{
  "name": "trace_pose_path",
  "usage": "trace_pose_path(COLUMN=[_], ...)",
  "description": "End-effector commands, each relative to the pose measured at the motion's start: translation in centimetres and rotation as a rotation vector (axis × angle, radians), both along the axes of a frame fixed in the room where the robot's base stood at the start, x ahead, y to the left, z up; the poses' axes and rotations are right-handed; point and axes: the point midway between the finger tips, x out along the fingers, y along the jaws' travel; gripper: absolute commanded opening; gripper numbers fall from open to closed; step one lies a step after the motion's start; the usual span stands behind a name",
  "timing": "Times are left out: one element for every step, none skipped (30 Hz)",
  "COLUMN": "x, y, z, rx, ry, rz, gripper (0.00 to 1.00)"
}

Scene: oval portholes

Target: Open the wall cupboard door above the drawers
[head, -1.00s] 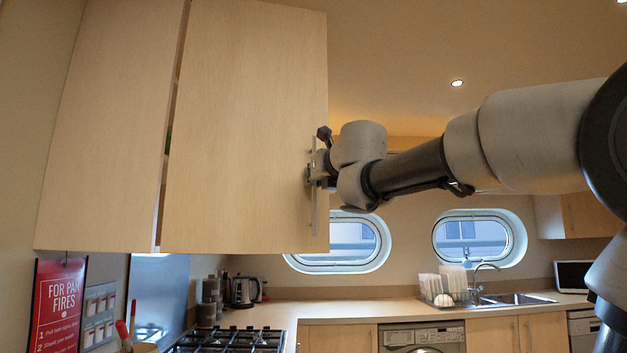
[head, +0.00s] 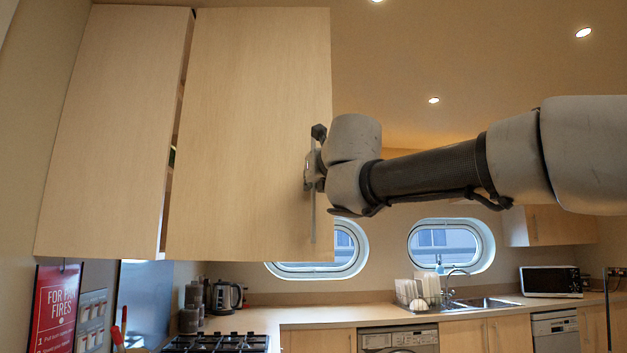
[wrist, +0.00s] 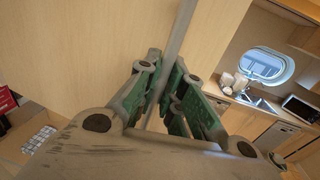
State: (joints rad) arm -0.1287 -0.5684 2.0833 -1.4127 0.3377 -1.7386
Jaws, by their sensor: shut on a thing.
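The wall cupboard door (head: 245,130) is a pale wood panel in the upper left of the head view. It stands partly open, angled out from the neighbouring panel, with a narrow dark gap along its left side. A thin upright metal bar handle (head: 313,222) runs near its right edge. My gripper (head: 312,170) is at the middle of this handle and shut on it. In the wrist view the handle (wrist: 182,32) runs down between the green-sided fingers of my gripper (wrist: 164,88). The fingertips are partly hidden. The drawers are not seen clearly.
Another pale cupboard panel (head: 112,130) adjoins on the left. Below are a gas hob (head: 215,343), a kettle (head: 225,297) and a counter (head: 330,311). A dish rack (head: 420,290) and microwave (head: 551,281) stand farther back.

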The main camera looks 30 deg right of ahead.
Motion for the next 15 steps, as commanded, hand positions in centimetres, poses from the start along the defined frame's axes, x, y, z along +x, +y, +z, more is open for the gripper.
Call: trace_pose_path(x=[0.00,0.00,0.00,0.00,0.00,0.00,0.01,0.01,0.01,0.01,0.00,0.00,0.00,0.01,0.01], y=[0.06,0.05,0.05,0.05,0.04,0.04,0.03,0.03,0.03,0.03,0.02,0.01,0.01,0.01,0.00], z=[0.08,0.08,0.07,0.07,0.06,0.06,0.06,0.05,0.05,0.04,0.04,0.03,0.03,0.02,0.01], rx=[0.000,0.000,0.000,0.000,0.000,0.000,0.000,0.000,0.000,0.000,0.000,0.000,0.000,0.000,0.000], ry=[-0.002,-0.001,-0.001,-0.001,-0.001,-0.001,-0.001,-0.001,-0.001,-0.001,-0.001,-0.001,0.000,0.000,0.000], rz=[0.002,0.002,0.002,0.002,0.002,0.001,0.001,0.001,0.001,0.001,0.001,0.001,0.000,0.000,0.000], gripper=[0.00,0.00,0.00,0.00,0.00,0.00,0.00,0.00,0.00,0.15,0.19,0.19,0.19,0.19,0.19])
